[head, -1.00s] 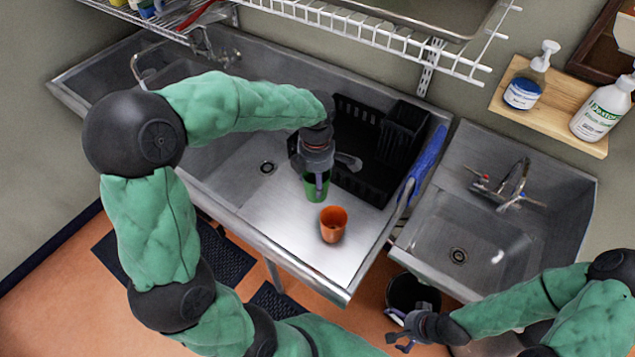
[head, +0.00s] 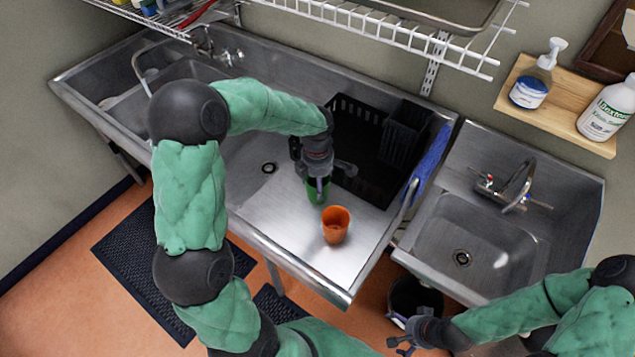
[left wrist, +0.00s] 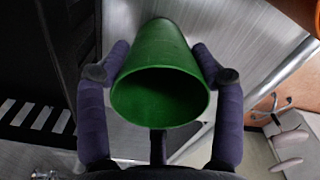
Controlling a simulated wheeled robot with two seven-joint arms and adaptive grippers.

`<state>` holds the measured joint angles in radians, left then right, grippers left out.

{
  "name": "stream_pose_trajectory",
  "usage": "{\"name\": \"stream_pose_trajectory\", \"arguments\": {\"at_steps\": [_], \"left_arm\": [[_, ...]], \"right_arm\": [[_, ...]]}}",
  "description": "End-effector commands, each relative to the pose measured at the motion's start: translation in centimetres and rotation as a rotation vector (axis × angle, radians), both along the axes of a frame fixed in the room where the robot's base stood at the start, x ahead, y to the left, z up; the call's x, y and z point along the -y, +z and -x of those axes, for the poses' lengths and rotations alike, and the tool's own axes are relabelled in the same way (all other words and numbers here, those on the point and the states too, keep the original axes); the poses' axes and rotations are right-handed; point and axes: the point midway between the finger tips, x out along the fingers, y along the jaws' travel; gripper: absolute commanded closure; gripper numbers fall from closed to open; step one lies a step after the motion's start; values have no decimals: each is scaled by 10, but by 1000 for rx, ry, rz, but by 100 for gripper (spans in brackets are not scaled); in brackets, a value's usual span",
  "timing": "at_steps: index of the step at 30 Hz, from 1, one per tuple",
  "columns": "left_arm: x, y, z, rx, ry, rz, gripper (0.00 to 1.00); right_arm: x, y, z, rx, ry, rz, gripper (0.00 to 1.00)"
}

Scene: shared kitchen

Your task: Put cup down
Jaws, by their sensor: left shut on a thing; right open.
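A green cup (head: 317,190) is at the steel drainboard (head: 288,233), just behind an orange cup (head: 335,226). My left gripper (head: 318,178) is above the green cup and shut on it. In the left wrist view the green cup (left wrist: 160,85) sits between the two fingers of my left gripper (left wrist: 159,72), its open mouth toward the camera. I cannot tell whether the cup's base touches the steel. The orange cup stands upright on the drainboard, and its edge shows in the left wrist view (left wrist: 300,62). My right gripper (head: 402,340) is open and empty at the lower right.
A black dish rack (head: 362,175) stands right behind the green cup, with a blue cloth (head: 430,163) at its right. A small sink (head: 470,245) is at the right, with a black bin (head: 415,297) below. A wire shelf (head: 400,40) hangs above.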

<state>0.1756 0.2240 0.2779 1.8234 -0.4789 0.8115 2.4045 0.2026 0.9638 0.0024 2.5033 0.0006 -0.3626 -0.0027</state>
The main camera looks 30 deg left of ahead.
Motion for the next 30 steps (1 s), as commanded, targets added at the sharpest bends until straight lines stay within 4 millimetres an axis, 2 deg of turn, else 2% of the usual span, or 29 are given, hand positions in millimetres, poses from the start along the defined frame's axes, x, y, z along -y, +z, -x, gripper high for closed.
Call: {"name": "stream_pose_trajectory", "arguments": {"at_steps": [7, 8, 10, 11, 25, 30], "left_arm": [[0, -4, 0, 0, 0, 0, 68], [0, -4, 0, 0, 0, 0, 31], [0, -3, 0, 0, 0, 0, 11], [0, -3, 0, 0, 0, 0, 9], [0, 3, 0, 0, 0, 0, 9], [-1, 32, -1, 4, 1, -1, 9]], "right_arm": [[0, -4, 0, 0, 0, 0, 0], [0, -4, 0, 0, 0, 0, 0], [0, -3, 0, 0, 0, 0, 0], [0, -3, 0, 0, 0, 0, 0], [0, 3, 0, 0, 0, 0, 0], [0, 7, 0, 0, 0, 0, 0]]}}
